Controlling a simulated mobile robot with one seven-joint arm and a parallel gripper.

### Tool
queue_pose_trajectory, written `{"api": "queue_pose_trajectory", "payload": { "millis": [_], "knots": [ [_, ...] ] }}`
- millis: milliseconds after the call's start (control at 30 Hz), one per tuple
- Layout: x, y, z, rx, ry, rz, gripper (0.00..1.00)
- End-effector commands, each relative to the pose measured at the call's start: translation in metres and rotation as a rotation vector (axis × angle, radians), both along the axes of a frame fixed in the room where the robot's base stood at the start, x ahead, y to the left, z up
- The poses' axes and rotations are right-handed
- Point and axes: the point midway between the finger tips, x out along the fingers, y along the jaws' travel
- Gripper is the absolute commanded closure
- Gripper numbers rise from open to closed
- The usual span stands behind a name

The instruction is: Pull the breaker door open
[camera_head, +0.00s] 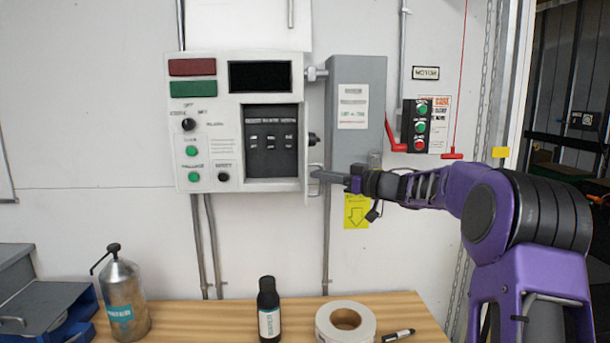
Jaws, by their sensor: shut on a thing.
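The white breaker cabinet (226,130) hangs on the wall, left of my arm. Its dark breaker panel (270,140) with rows of small labelled switches is exposed. The breaker door (305,160) shows as a narrow white strip at the cabinet's right side, seen nearly edge-on and standing out from the front; its exact angle is hard to tell. A small pale handle (314,186) is on its right side. My gripper (321,176) reaches in from the right and is shut on this handle. The fingertips are small and partly hidden.
A grey box (357,100) is mounted close behind my gripper. A red lever (396,140) and a button station (420,127) are further right. Below, a wooden bench (200,316) holds a metal canister (124,295), a dark bottle (268,308), a tape roll (345,322) and a marker (398,335).

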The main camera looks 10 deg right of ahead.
Motion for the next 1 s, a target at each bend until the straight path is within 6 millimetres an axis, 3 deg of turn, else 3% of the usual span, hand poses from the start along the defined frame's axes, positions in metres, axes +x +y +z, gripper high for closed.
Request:
{"api": "queue_pose_trajectory", "payload": {
  "millis": [300,867,900,1000],
  "knots": [
    [0.006,-0.020,-0.004,0.001,0.006,0.085,1.00],
    [0.006,-0.022,-0.005,0.000,0.008,0.106,1.00],
    [0.006,-0.022,-0.005,0.000,0.008,0.106,0.81],
    [0.006,-0.022,-0.004,0.000,0.006,0.107,0.63]
  ]
}}
